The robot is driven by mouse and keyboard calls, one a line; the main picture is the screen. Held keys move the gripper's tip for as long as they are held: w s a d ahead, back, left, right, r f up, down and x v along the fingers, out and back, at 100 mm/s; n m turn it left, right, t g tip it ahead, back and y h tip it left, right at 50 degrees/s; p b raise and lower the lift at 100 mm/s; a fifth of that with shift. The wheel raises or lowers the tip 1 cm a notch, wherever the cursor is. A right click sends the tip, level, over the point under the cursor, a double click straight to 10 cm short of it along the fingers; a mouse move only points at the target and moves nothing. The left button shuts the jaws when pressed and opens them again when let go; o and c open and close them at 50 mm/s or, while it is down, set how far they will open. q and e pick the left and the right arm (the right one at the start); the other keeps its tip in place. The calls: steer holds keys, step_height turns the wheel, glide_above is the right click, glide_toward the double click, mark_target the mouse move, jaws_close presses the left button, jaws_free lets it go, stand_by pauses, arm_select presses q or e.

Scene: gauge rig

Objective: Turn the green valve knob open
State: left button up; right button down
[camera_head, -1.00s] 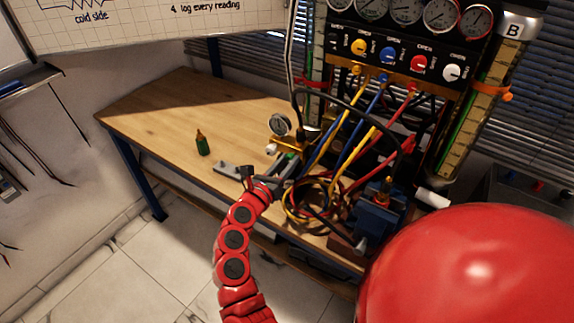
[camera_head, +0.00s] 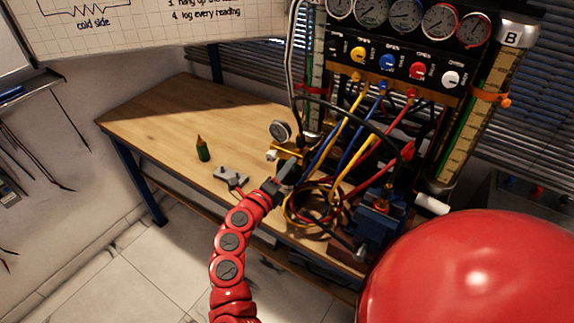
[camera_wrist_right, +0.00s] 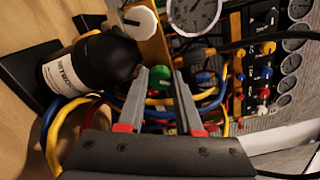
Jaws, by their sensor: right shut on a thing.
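My right gripper (camera_head: 284,178) reaches over the front of the wooden bench to the base of the gauge rig. In the right wrist view its two grey fingers (camera_wrist_right: 161,76) point at the rig and are shut on the green valve knob (camera_wrist_right: 203,78). In the head view the gripper hides the knob. My left gripper is not in view.
A brass bracket carries a small gauge (camera_head: 280,130) and a white knob (camera_wrist_right: 140,22). Coiled hoses (camera_head: 312,205) and a blue vise (camera_head: 376,222) are close on the right. A black labelled bottle (camera_wrist_right: 90,65) is near the fingers.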

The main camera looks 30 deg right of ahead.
steer(key=shift+n+p, duration=1.55)
steer(key=shift+n, duration=1.75)
steer(key=c, duration=0.6)
jaws_free()
steer(key=shift+o, duration=0.2)
steer(key=b+v, duration=0.3)
steer(key=v, duration=1.4)
steer(key=shift+s+a, duration=0.2)
